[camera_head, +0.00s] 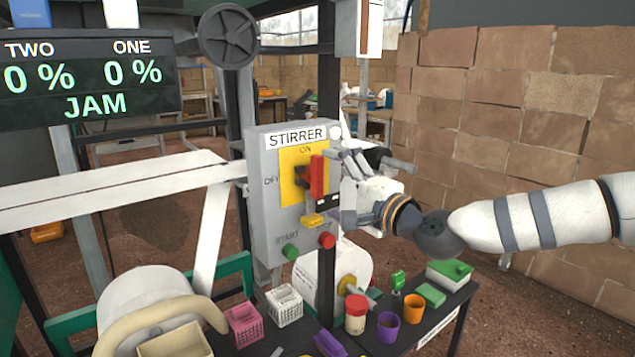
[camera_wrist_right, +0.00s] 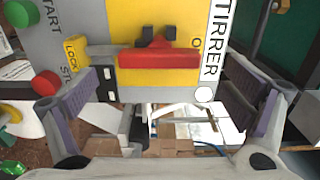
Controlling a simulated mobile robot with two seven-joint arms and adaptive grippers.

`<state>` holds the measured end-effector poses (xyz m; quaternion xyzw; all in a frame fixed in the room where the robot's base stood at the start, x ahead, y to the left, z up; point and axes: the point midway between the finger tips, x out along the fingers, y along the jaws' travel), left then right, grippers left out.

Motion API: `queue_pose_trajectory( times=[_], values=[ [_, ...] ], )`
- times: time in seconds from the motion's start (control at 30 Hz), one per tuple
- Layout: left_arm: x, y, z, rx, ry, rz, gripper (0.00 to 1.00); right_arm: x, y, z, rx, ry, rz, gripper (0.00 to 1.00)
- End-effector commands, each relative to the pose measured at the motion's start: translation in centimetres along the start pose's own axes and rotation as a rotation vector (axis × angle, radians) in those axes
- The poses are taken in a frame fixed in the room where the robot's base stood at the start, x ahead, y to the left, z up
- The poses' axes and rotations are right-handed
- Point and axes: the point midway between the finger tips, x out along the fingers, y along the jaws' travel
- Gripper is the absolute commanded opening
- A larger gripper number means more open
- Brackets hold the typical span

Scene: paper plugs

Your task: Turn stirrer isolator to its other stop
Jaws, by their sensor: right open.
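The stirrer isolator is a red handle (camera_head: 317,177) on a yellow plate (camera_head: 291,187) on the grey STIRRER box (camera_head: 262,205). The handle stands upright, in line with the ON mark above; the OFF mark is at the left. In the right wrist view the red handle (camera_wrist_right: 158,59) lies level across the yellow plate. My right gripper (camera_head: 345,182) is just right of the handle in the head view. In the wrist view its two purple-padded fingers (camera_wrist_right: 163,98) are wide apart, with nothing between the pads. My left gripper is out of view.
A yellow LOCK tag (camera_head: 313,220), a green START button (camera_head: 290,252) and a red button (camera_head: 327,240) sit below the handle. A display (camera_head: 90,75) reads JAM. Small baskets, pots and boxes crowd the dark bench below. A brick wall (camera_head: 515,120) stands at the right.

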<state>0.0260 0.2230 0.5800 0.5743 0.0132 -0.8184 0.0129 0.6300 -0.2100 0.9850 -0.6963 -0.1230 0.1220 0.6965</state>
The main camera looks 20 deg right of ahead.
Motion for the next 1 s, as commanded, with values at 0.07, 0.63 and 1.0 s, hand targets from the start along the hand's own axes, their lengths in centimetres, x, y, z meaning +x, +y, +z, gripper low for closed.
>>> queue_pose_trajectory(
  times=[0.07,0.63,1.0],
  values=[
    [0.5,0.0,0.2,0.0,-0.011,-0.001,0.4,1.9,0.4,0.0,-0.001,0.0,0.003,0.95],
    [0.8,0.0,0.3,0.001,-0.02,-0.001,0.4,5.2,0.0,0.1,0.0,-0.001,0.001,0.81],
    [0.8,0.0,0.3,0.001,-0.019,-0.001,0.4,5.2,0.0,0.1,-0.005,0.0,0.0,0.47]
  ],
)
